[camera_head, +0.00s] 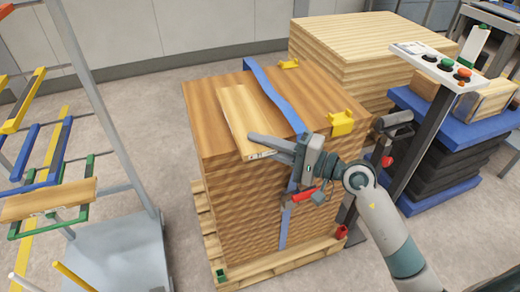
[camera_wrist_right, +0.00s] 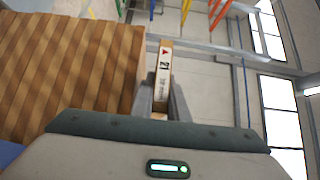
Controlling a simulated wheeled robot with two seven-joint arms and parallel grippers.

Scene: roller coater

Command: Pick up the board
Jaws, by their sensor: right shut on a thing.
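The board (camera_head: 243,112) is a light wooden plank lying over the top left part of a tall strapped stack of brown wooden boards (camera_head: 240,205). My right gripper (camera_head: 262,148) is shut on the near end of the board, at the stack's front edge. In the right wrist view, the board's end (camera_wrist_right: 164,75) shows a printed label and sits between the two fingers (camera_wrist_right: 161,95). I cannot tell whether the board touches the stack top. My left gripper is in neither view.
A blue strap (camera_head: 270,90) and yellow corner guards (camera_head: 341,122) are on the stack, right of the board. A control panel (camera_head: 435,62) stands at the right. A metal rack (camera_head: 115,130) with coloured bars and a plank (camera_head: 48,202) stands at the left.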

